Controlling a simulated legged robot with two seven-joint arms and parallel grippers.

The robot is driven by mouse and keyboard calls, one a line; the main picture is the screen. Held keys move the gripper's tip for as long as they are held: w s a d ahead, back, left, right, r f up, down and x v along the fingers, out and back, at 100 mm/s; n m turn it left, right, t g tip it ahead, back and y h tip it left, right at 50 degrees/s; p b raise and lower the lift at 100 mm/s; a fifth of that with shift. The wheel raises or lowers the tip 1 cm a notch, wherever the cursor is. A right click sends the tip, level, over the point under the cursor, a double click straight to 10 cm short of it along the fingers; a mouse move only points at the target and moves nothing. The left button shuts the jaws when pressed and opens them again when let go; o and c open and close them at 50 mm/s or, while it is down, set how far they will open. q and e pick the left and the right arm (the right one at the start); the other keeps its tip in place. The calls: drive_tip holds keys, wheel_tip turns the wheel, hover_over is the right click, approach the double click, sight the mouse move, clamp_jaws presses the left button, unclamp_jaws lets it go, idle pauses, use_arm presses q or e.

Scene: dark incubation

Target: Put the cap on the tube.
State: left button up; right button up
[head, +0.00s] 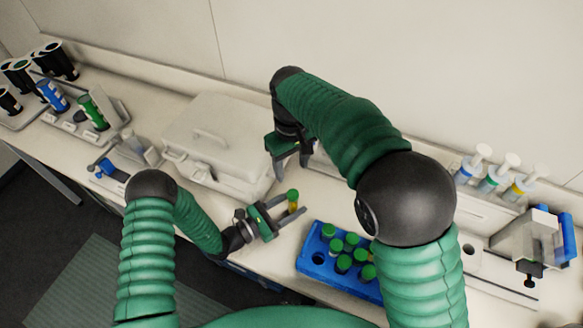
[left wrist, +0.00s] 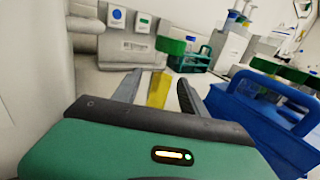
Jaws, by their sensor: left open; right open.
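A tube with yellow contents (head: 292,207) stands upright, with a green cap (head: 292,194) at its top. My left gripper (head: 294,204) is open, with one finger on each side of the tube. In the left wrist view the yellow tube (left wrist: 158,90) shows between the two fingers, and the green cap (left wrist: 170,45) appears on its upper end; I cannot tell how firmly it is seated. My right gripper (head: 293,168) is open and empty, behind and above the tube, beside the grey box. What the tube rests on is hidden.
A blue rack (head: 312,262) with several green-capped tubes stands at the right of my left gripper. A grey lidded box (head: 215,140) is behind at the left. Pipettes (head: 500,170) and a blue-grey device (head: 535,245) are at the far right. My right arm hides part of the bench.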

use_arm(q)
drive_tip(key=b+v, duration=0.3)
drive_tip(key=v, duration=1.2)
drive_tip(key=shift+w+f, duration=0.1)
drive_tip(key=shift+w, duration=0.05)
use_arm(e)
wheel_tip(320, 180, down, 3)
drive_tip(key=shift+a+f, duration=0.1)
drive_tip(key=shift+f, duration=0.05)
use_arm(q)
drive_tip(key=shift+s+a, duration=0.25)
drive_tip(key=shift+a, duration=0.05)
